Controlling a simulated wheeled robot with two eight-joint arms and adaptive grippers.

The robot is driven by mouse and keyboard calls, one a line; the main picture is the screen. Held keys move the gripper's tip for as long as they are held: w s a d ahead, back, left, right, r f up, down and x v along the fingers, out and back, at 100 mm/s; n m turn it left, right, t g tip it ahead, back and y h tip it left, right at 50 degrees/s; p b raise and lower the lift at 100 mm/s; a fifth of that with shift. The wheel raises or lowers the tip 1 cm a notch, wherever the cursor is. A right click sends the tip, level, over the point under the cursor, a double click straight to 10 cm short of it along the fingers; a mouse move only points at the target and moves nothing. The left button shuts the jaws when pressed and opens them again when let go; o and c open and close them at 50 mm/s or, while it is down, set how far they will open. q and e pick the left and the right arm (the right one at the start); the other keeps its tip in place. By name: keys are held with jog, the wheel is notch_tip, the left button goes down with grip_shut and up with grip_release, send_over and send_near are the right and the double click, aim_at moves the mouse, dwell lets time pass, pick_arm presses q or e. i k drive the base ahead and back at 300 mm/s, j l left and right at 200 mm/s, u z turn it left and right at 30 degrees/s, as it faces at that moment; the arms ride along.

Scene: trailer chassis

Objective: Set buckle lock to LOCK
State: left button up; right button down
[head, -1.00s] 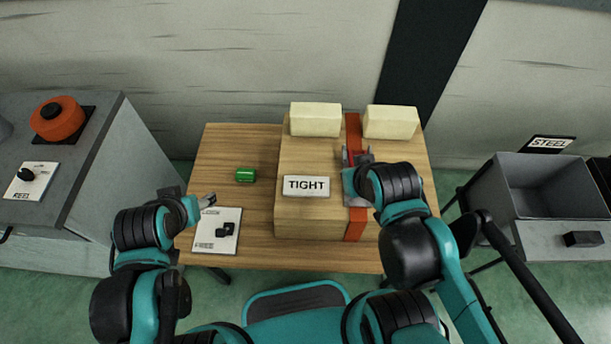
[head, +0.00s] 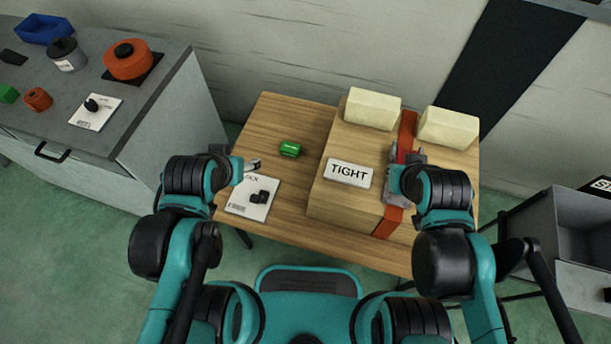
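A white card with a black knob (head: 260,197) lies on the left front of the wooden table; part of its lettering, ending in "CK", shows, and the knob's setting cannot be read. My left gripper (head: 253,164) is just beyond the card's far edge, apart from the knob; its finger gap is too small to judge. An orange strap (head: 389,221) runs over a wooden box with a grey metal buckle (head: 396,176) on it. My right gripper (head: 416,156) is at the buckle; my wrist hides part of it, so its grip is unclear.
A "TIGHT" sign (head: 348,173) and two cream blocks (head: 372,109) (head: 447,127) are on the box (head: 340,207). A green block (head: 290,149) lies on the table left of it. A grey cabinet (head: 160,115) with a red reel (head: 129,61) stands left; a grey bin (head: 570,220) stands right.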

aim_at(256, 199)
jog(key=k+u, duration=0.15)
jog(key=u, duration=0.6)
jog(key=k+j+u, duration=0.2)
jog(key=k, duration=0.25)
jog(key=k+j+u, duration=0.15)
jog(key=k, duration=0.3)
jog(key=k+j+u, duration=0.2)
jog(key=k, duration=0.25)
